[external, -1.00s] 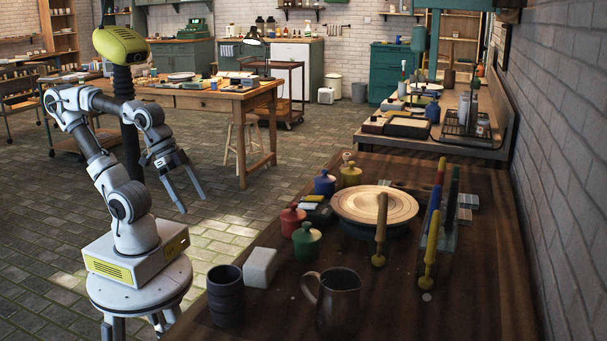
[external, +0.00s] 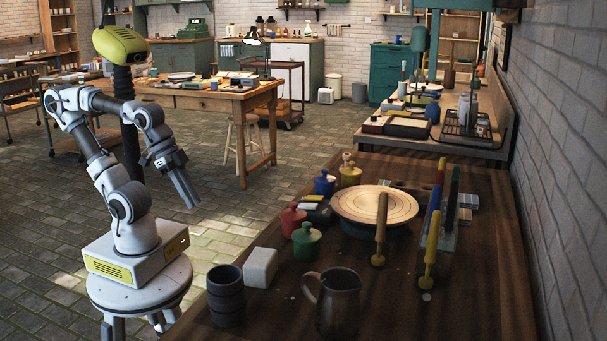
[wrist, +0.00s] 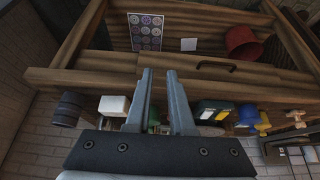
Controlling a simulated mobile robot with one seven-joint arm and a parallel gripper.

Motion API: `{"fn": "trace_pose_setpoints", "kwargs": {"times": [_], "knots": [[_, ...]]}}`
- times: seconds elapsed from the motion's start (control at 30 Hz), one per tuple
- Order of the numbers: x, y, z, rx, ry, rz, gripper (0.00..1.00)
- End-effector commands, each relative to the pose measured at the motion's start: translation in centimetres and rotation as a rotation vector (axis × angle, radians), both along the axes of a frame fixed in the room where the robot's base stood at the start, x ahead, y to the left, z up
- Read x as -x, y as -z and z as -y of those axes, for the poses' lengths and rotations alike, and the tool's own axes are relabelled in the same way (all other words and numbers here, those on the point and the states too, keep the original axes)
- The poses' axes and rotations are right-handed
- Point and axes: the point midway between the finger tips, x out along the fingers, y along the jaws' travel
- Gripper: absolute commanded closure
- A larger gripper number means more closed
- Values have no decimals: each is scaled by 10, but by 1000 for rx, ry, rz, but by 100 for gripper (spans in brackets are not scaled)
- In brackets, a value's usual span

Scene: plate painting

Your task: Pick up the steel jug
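The steel jug (external: 338,303) is a dark metallic jug with a handle on its left side. It stands upright on the near part of the dark wooden table in the external view. I cannot make it out in the wrist view. My gripper (external: 193,204) hangs over the floor, left of the table and well away from the jug, pointing down to the right. In the wrist view my gripper (wrist: 159,72) shows two fingers with a gap between them and nothing held.
A dark ridged cup (external: 227,296) and a white block (external: 260,267) stand left of the jug. Brushes, one (external: 430,248) with a yellow handle, stand beyond it, near a round wheel (external: 350,204). Lidded jars, one green (external: 306,242), stand between. A drawer handle (wrist: 215,65) shows in the wrist view.

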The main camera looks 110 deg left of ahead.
Motion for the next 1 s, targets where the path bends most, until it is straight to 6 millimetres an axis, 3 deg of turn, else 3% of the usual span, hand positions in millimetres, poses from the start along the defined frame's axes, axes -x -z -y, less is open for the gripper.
{"fn": "trace_pose_setpoints", "kwargs": {"times": [0.27, 0.43, 0.7, 1.0], "knots": [[-1, -1, 0, 2, -1, -1, 79], [-16, -18, 7, 46, -33, -35, 79], [-79, -59, 33, 229, -157, -156, 79], [-159, -81, 60, 465, -315, -298, 79]]}}
